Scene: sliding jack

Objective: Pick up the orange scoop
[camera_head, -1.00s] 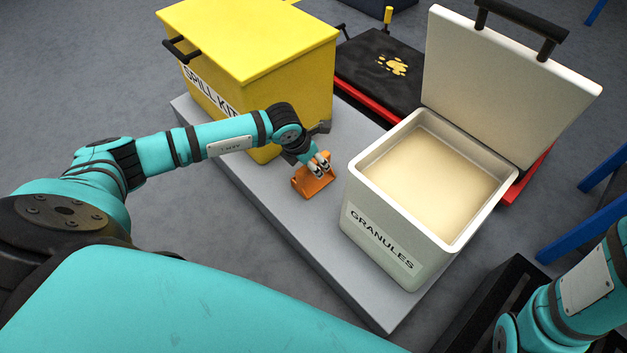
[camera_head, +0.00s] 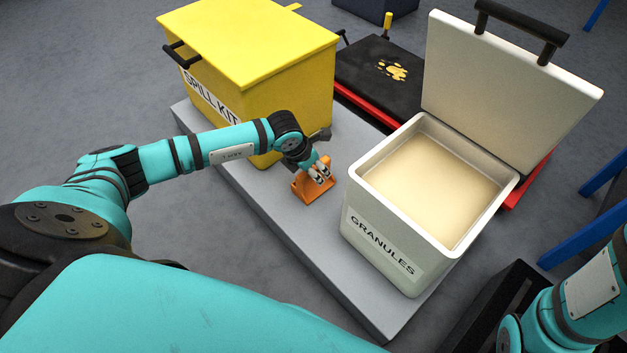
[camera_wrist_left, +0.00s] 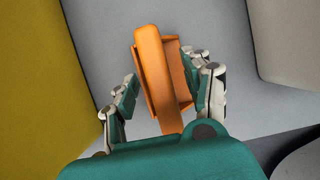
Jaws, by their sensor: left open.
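The orange scoop (camera_head: 306,190) lies on the grey platform between the yellow box and the granules box. In the left wrist view the scoop (camera_wrist_left: 154,62) has a long bar-like handle on top, pointing toward my gripper. My left gripper (camera_head: 321,176) is at the scoop from above. In the left wrist view my left gripper (camera_wrist_left: 165,88) is open, with one finger on each side of the scoop. A gap shows on the left side; on the right I cannot tell whether the finger touches. My right gripper is out of view; only part of that arm shows at lower right.
The yellow spill kit box (camera_head: 290,85) stands just behind and left of the scoop. The open granules box (camera_head: 365,240), full of pale granules (camera_head: 430,180), stands close on the right. The grey platform (camera_head: 265,195) is bare in front of the scoop. A black-topped red jack (camera_head: 375,65) is behind.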

